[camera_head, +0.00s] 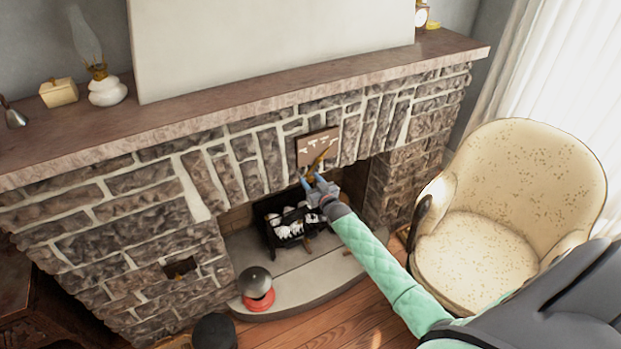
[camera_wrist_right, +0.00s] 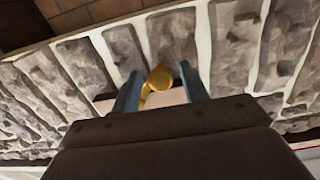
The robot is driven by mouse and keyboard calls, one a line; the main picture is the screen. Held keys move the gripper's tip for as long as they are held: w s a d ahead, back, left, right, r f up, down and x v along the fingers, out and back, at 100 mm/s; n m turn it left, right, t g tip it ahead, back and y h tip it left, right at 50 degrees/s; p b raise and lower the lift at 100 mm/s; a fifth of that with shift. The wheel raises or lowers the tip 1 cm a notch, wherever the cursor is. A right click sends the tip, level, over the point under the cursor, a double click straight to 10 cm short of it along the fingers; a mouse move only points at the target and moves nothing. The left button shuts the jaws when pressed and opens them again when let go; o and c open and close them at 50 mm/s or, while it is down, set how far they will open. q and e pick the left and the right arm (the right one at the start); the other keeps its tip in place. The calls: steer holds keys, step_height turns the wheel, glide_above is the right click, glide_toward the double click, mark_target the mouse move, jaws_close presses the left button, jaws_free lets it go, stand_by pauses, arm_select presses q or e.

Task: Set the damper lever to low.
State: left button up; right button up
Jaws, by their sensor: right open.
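The damper plate (camera_head: 309,147) is a small brown panel with pale markings on the stone above the firebox. Its brass-yellow lever (camera_head: 319,160) slants across the plate's lower part, and its setting cannot be read. My right gripper (camera_head: 311,178) is at the plate's lower edge, next to the lever. In the right wrist view the lever's rounded yellow knob (camera_wrist_right: 159,77) shows between the two blue-grey fingers of the open right gripper (camera_wrist_right: 160,88). I cannot tell if either finger touches it. The plate is mostly hidden there. My left gripper is not in view.
A black grate (camera_head: 290,222) with pale logs stands in the firebox below. A red and grey pot (camera_head: 256,288) sits on the hearth. The mantel (camera_head: 230,98) juts out above the plate. A cream armchair (camera_head: 520,190) stands at the right.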

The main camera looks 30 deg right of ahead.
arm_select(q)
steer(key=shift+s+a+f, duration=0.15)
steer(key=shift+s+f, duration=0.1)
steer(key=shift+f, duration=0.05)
arm_select(e)
steer(key=shift+w, duration=0.5)
